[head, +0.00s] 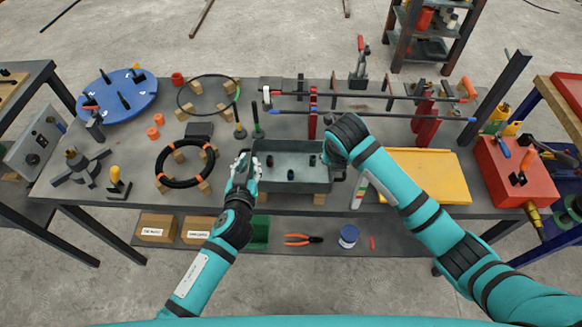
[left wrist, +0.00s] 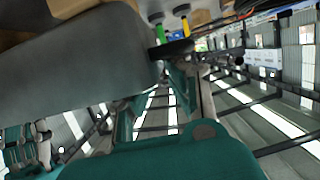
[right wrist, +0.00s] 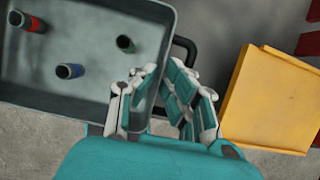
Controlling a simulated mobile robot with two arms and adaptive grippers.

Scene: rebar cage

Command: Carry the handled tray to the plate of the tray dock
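The handled tray (head: 290,187) is a grey, shallow box with several small dark cylinders in it. It sits on wooden blocks at the bench's front middle. Its wall fills the upper left of the left wrist view (left wrist: 75,70). My left gripper (head: 246,168) is at the tray's left end, by its black handle (left wrist: 176,48); its grip is unclear. My right gripper (right wrist: 161,72) is at the right end, its fingers apart on either side of the rim, by the right handle (right wrist: 188,45). My right arm hides part of that end. I cannot pick out the tray dock's plate for certain.
A yellow plate (head: 432,172) lies right of the tray, with a red box (head: 515,170) beyond. A black ring (head: 185,165) on blocks lies left. Rods on red stands (head: 425,118) cross behind the tray. Pliers (head: 303,239) and a blue-lidded tin (head: 348,236) are below the front edge.

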